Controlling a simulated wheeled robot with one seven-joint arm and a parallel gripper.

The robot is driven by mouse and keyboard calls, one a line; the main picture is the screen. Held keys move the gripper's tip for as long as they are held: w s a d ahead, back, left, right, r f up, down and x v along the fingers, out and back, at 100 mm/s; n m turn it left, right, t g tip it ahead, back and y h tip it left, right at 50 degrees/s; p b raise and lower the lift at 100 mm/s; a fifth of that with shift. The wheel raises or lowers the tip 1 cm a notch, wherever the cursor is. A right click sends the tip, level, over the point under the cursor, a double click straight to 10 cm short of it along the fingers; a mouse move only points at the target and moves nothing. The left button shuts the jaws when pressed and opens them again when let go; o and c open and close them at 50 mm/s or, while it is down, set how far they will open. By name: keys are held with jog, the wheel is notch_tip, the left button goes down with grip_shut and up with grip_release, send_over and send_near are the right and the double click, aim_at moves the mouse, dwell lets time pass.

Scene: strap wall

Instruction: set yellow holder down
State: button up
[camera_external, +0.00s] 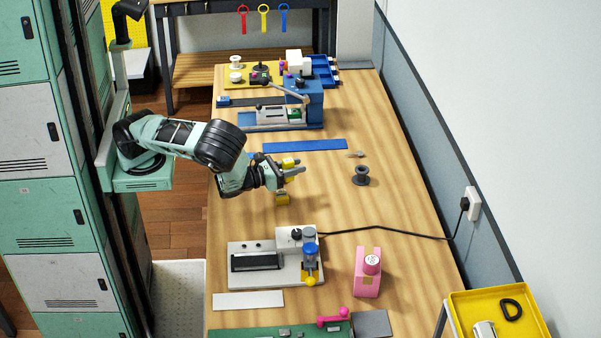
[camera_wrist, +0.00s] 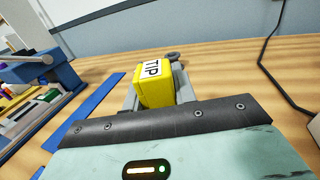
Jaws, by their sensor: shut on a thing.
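The yellow holder (camera_wrist: 152,88) is a boxy block with a white label reading TIP on top. In the wrist view it sits between the grey fingers of my gripper (camera_wrist: 158,86), which is shut on it. In the external view my gripper (camera_external: 292,170) is over the middle of the wooden bench, with the yellow holder (camera_external: 288,162) showing between its fingers. A yellow piece (camera_external: 282,199) also shows just below the gripper; I cannot tell whether it is part of the holder or separate. The holder's underside is hidden.
A grey spool (camera_external: 361,175) stands right of my gripper. A blue strip (camera_external: 305,146) and a blue machine (camera_external: 310,102) lie behind. Bare wood surrounds my gripper.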

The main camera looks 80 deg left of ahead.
jog(key=shift+s+d+r, duration=0.15)
jog(key=shift+s+r, duration=0.1)
jog(key=s+r+n+g+y+p, duration=0.25)
jog(key=s+n+g+y, duration=0.8)
jog(key=s, duration=0.65)
jog(key=shift+m+y, duration=0.25)
jog(key=shift+m, duration=0.1)
notch_tip(320, 180, down, 8)
jog(key=shift+d, duration=0.15)
jog(key=shift+f, duration=0.15)
